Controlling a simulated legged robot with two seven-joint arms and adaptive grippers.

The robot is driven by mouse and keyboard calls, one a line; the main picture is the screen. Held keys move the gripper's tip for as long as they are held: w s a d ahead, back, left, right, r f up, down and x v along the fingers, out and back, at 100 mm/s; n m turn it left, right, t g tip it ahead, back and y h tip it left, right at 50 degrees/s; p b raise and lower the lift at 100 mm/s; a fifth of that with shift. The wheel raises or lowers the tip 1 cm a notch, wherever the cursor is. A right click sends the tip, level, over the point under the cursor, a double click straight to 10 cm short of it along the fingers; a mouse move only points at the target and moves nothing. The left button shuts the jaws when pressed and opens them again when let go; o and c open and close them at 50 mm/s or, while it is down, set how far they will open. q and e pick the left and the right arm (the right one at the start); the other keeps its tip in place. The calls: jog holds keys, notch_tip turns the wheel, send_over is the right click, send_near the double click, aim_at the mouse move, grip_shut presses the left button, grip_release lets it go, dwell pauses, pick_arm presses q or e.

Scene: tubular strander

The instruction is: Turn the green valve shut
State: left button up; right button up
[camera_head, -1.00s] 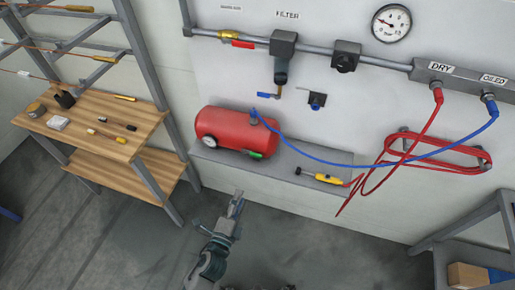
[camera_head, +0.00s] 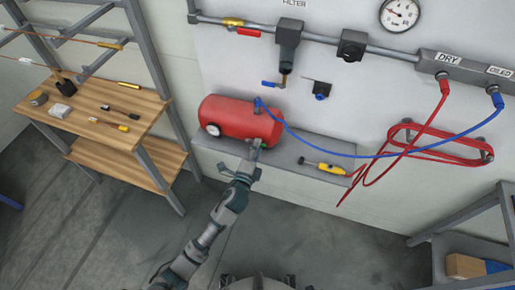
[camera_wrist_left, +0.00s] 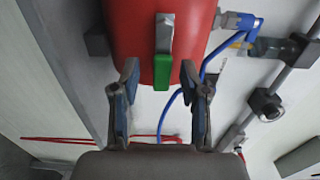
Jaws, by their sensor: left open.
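The red tank (camera_head: 238,120) lies on a grey wall shelf in the head view. The green valve is mostly hidden behind my left gripper (camera_head: 256,148) there. In the left wrist view the valve's green handle (camera_wrist_left: 162,72) hangs from a grey metal lever at the end of the red tank (camera_wrist_left: 140,30). My left gripper (camera_wrist_left: 160,78) is open, with one finger on each side of the handle's lower part. Gaps show between the fingers and the handle, and I cannot tell how far the tips reach past it. My right gripper is not in view.
A blue hose (camera_head: 330,151) runs from the tank across the shelf (camera_head: 285,160). A yellow-handled tool (camera_head: 330,168) lies on the shelf's right, near the coiled red hose (camera_head: 440,133). A wooden bench (camera_head: 100,105) stands at left. The floor in front is clear.

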pick_arm(q)
jog(key=shift+a, duration=0.15)
jog(key=shift+c, duration=0.7)
jog(key=shift+d, duration=0.4)
grip_shut()
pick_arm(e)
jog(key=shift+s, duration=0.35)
